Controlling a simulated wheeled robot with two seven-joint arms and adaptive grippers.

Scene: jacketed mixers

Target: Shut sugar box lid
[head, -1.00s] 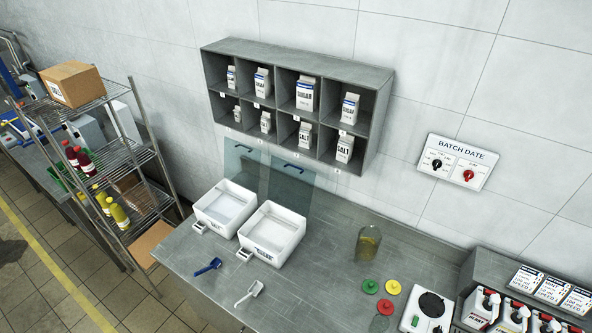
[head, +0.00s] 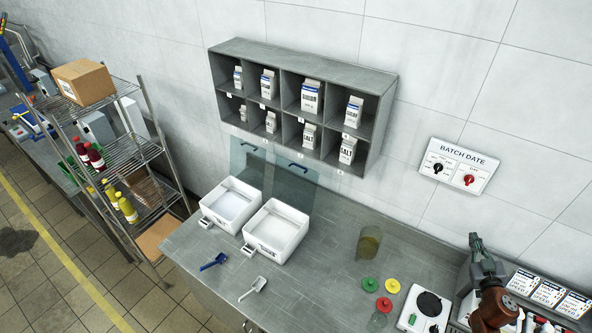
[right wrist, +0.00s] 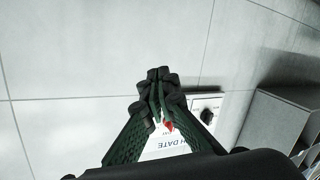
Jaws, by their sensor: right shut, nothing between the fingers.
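The sugar box (head: 290,248) is the right one of two white open bins on the steel counter. Its clear lid (head: 293,188) with a blue handle (head: 298,168) stands raised behind it, so the box is open. White contents show inside. My right gripper (head: 474,240) is at the right of the head view, far from the box and above the mixer area. In the right wrist view its fingers (right wrist: 157,80) are closed together with nothing between them, pointing toward the wall. My left gripper is out of view.
The salt box (head: 217,222) stands just left, its lid (head: 247,163) also raised. A blue scoop (head: 214,261) and a white scoop (head: 253,288) lie in front. A cubby shelf (head: 310,62) hangs above.

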